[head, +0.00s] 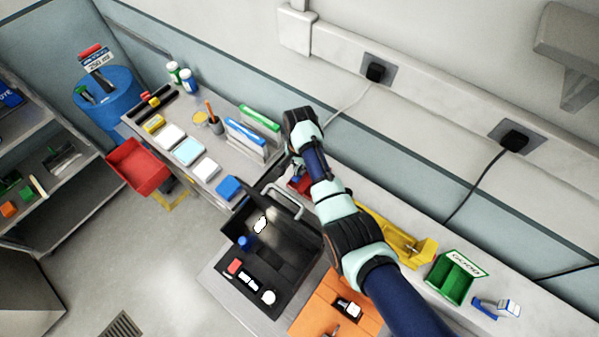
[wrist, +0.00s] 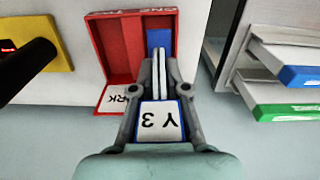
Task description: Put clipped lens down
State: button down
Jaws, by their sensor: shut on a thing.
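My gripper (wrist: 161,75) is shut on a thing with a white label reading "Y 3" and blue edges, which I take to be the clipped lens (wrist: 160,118). A blue piece (wrist: 158,38) shows just beyond the fingertips; I cannot tell if it is part of the held thing. The fingers are over or in an open red box (wrist: 118,50) with a partly hidden white label ending in "RK". In the head view the red box (head: 300,184) is mostly hidden by my arm, and so are my gripper and the held thing.
A black case (head: 262,240) with a raised handle stands in front of the red box. Blue (head: 245,137) and green (head: 260,118) folders stand to the left. A yellow tray (head: 405,243) and green box (head: 452,283) are to the right. The wall runs close behind.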

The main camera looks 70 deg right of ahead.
jog(key=shift+f, duration=1.9)
jog(key=shift+b, duration=0.3)
jog(key=shift+f, duration=0.15)
jog(key=c, duration=1.2)
grip_release()
notch_tip(320, 180, up, 12)
jog(key=shift+r+p, duration=0.2)
jog(key=shift+p, duration=0.3)
